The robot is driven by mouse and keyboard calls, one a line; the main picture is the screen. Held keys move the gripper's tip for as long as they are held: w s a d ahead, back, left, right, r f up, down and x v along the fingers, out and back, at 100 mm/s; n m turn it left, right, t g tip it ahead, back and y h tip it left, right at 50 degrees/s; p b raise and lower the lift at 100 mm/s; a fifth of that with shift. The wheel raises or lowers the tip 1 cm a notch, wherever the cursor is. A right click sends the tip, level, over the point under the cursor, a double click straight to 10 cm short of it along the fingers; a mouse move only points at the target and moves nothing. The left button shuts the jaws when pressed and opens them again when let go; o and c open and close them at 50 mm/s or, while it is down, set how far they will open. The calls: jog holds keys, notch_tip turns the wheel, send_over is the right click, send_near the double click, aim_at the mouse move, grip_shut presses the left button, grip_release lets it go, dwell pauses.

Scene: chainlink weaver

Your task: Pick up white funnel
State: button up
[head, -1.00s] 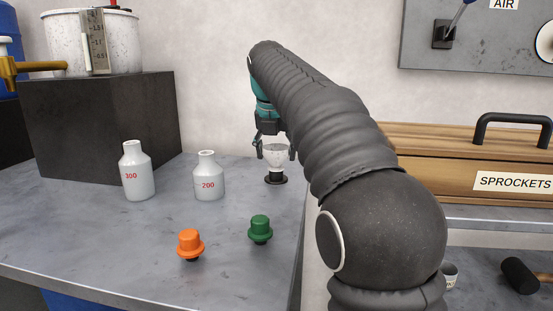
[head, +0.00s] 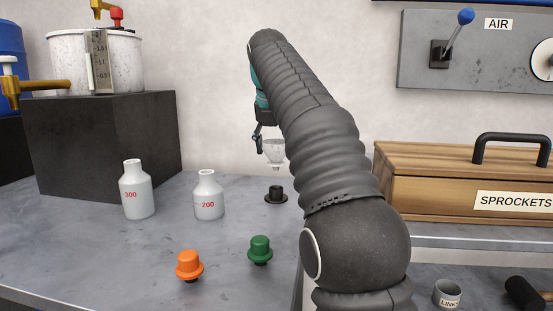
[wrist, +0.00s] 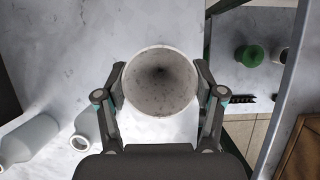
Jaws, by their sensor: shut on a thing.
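The white funnel (head: 274,152) is a small cone with its wide mouth up.
Two white bottles, marked 300 (head: 137,190) and 200 (head: 208,196), stand left of the stand. An orange knob (head: 189,265) and a green knob (head: 260,250) are nearer. A wooden SPROCKETS box (head: 455,185) is at right. A dark block (head: 105,145) bears a white tank (head: 95,60).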

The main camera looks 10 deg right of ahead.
jog(key=shift+w+r, duration=0.15)
jog(key=shift+r, duration=1.65)
jog(key=shift+r, duration=0.1)
jog(key=shift+s, duration=0.2)
